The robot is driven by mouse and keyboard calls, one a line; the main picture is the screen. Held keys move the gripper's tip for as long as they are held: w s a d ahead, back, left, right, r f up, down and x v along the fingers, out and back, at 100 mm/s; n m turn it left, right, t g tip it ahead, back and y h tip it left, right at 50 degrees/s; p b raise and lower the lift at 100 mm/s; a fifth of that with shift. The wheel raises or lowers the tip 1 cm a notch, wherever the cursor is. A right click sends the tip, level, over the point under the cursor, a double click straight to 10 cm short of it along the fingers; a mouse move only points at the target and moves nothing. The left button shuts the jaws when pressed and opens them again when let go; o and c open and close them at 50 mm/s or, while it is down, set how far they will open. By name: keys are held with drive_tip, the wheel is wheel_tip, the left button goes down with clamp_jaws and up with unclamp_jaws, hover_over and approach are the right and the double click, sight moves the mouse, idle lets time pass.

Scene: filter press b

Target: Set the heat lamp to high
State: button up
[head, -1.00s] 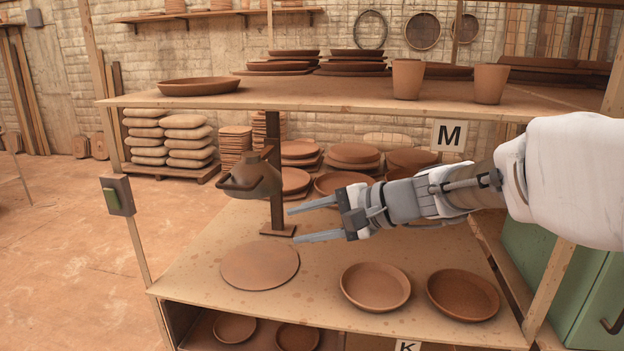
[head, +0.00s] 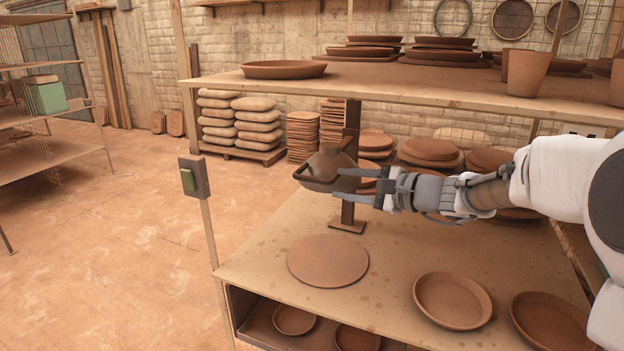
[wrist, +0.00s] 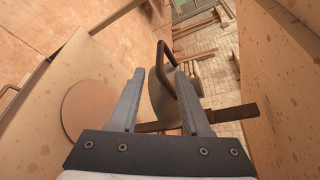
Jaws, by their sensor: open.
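The heat lamp appears to be the dark hanging head (head: 326,165) on an upright post (head: 350,205) at the back of the middle shelf. It has a rounded hood and a loop handle (head: 307,172) on its left side. My gripper (head: 341,183) is open, with its fingertips at the lamp's right side. In the wrist view my gripper (wrist: 158,75) is open and the lamp head (wrist: 160,102) shows between and beyond the fingers. The handle (wrist: 162,58) shows past the fingertips. I cannot tell whether the fingers touch the lamp. No setting marks can be read.
A flat clay disc (head: 328,260) lies on the middle shelf (head: 260,275) below the lamp. Clay dishes (head: 452,300) lie to its right. The upper shelf (head: 400,90) runs above my arm.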

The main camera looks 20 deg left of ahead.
sight(317, 179)
drive_tip(key=p+x, duration=0.1)
drive_tip(key=x, duration=0.9)
drive_tip(key=shift+w, duration=0.1)
clamp_jaws()
drive_tip(key=shift+r, duration=0.15)
idle(0.9)
